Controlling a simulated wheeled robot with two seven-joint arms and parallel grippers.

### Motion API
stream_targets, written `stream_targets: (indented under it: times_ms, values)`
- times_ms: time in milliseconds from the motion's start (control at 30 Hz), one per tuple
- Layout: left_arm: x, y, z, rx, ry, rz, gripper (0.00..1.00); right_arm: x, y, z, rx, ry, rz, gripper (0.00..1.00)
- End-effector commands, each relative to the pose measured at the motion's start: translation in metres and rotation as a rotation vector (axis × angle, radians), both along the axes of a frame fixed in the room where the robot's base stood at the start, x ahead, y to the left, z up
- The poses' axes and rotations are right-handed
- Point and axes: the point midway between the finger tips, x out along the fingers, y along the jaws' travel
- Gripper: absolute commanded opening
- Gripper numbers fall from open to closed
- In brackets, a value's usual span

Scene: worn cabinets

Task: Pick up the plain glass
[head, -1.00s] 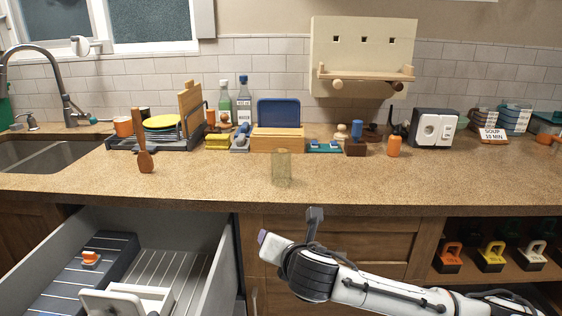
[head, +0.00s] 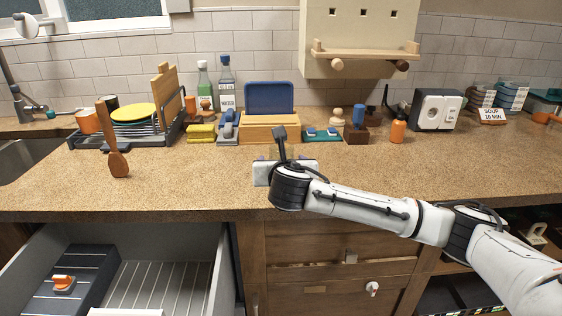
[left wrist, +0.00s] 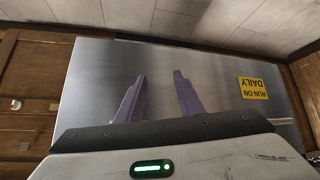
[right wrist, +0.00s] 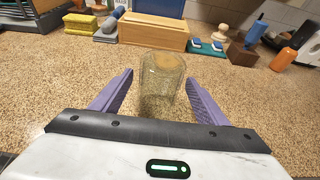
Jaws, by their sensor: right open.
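The plain glass (right wrist: 162,82) is clear, slightly yellowish and upright on the speckled countertop. In the right wrist view it stands ahead, between the lines of my right gripper's purple fingers (right wrist: 160,93), with a gap on each side. My right gripper is open and empty. In the head view my right gripper (head: 274,160) is over the counter's front part, and it and the arm hide the glass. My left gripper (left wrist: 160,76) is in the left wrist view only, its fingers apart with nothing between them, facing a grey metal panel.
A wooden box (head: 270,128) with a blue panel stands behind, beside a yellow sponge (head: 202,133). An open drawer (head: 205,262) is below left. The counter front is mostly clear.

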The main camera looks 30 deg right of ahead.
Motion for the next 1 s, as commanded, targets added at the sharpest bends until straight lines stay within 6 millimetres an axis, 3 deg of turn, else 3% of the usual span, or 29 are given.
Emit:
stream_targets:
  times_ms: [300,600,667,900,1000]
  values:
    - [0.004,0.0,0.0,0.001,-0.007,0.0,0.34,0.034,-0.021,-0.014,0.0,0.001,-0.001,0.68]
    - [0.014,0.001,0.009,0.001,-0.031,0.002,0.34,0.039,-0.024,-0.016,0.0,0.0,0.001,0.68]
    - [0.014,0.001,0.009,0.001,-0.031,0.002,0.34,0.039,-0.024,-0.016,0.0,0.0,0.001,0.61]
    - [0.012,0.002,0.007,0.002,-0.026,0.003,0.34,0.039,-0.024,-0.016,0.0,0.0,0.001,0.21]
    - [0.01,0.002,0.005,0.002,-0.021,0.004,0.34,0.039,-0.024,-0.015,0.0,-0.002,0.001,0.19]
